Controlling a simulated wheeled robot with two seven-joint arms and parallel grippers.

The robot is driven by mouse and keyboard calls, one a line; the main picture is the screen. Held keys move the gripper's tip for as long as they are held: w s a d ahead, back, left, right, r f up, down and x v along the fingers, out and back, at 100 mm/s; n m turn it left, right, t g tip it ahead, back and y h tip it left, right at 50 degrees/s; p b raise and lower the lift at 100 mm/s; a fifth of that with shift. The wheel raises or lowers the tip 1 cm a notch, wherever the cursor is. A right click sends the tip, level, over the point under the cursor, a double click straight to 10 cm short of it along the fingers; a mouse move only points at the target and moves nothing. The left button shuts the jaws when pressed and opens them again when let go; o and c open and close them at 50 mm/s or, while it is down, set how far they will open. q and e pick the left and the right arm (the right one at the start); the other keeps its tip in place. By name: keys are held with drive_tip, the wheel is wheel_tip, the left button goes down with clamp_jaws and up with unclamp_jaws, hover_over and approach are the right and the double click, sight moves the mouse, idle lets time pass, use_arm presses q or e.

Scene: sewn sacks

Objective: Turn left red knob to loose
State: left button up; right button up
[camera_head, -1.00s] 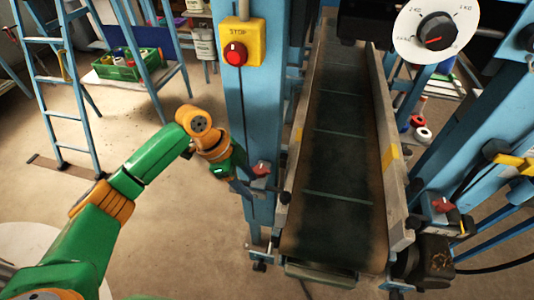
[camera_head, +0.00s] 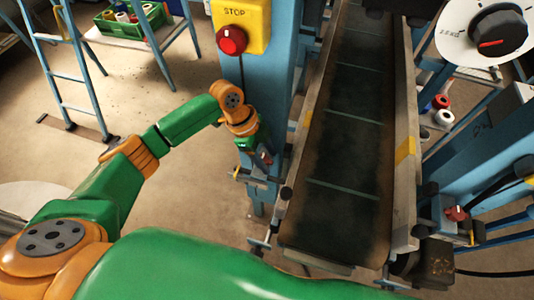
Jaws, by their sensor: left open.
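The left red knob (camera_head: 266,158) is on the blue post, low on the left side of the conveyor. It is small and partly hidden by my left gripper, so its setting cannot be read. My left gripper (camera_head: 254,162) is open, its fingers pointing down and right at the knob. The fingertips are close beside or around the knob; contact cannot be made out. A second red knob (camera_head: 456,213) is on the right side of the conveyor. My right gripper is not in view.
The dark conveyor belt (camera_head: 343,150) runs right of the left knob. A yellow box (camera_head: 241,14) with a red stop button (camera_head: 231,40) is above my gripper. A white dial (camera_head: 470,30) is at upper right.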

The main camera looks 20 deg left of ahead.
use_arm(q)
clamp_jaws()
drive_tip(key=shift+r, duration=0.1)
